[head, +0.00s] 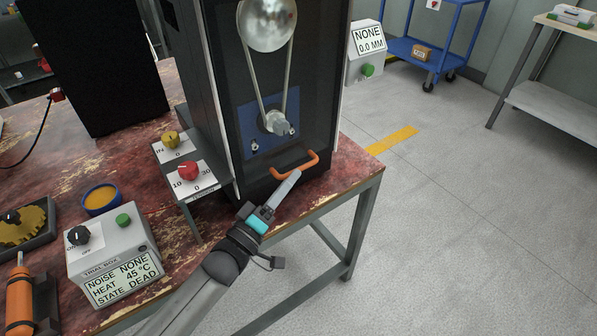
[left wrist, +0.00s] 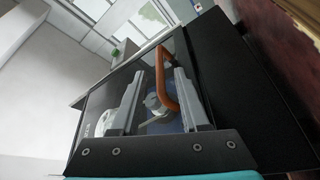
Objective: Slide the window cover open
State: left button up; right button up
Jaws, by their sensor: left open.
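The window cover (head: 313,110) is a dark, see-through panel on the front of the tall black machine; a pulley and belt show behind it. Its orange handle (head: 306,161) is a bar low on the panel. My left gripper (head: 295,174) is open, its fingertips right at the handle from the front. In the left wrist view the orange handle (left wrist: 160,72) appears between the two fingers of the gripper (left wrist: 160,75); whether it touches either finger I cannot tell. The cover appears down over the pulley opening. My right gripper is not in view.
The machine stands on a worn red table (head: 345,165). A knob panel (head: 187,160) stands left of the machine, and a trial box (head: 115,245) reading "NOISE NONE" sits nearer. A grey display box (head: 365,55) is at the right.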

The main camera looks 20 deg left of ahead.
aim_at(299, 168)
pick_arm(q)
jog(key=x, duration=0.3)
jog(key=shift+w+d+b, duration=0.1)
jog(key=shift+w+b, duration=0.15)
jog(key=shift+b, duration=0.05)
jog(key=shift+w+d+r, duration=0.1)
jog(key=shift+w+r, duration=0.05)
jog(key=shift+w, duration=0.2)
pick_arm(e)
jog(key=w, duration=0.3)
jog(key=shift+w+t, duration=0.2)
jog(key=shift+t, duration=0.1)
pick_arm(q)
grip_shut()
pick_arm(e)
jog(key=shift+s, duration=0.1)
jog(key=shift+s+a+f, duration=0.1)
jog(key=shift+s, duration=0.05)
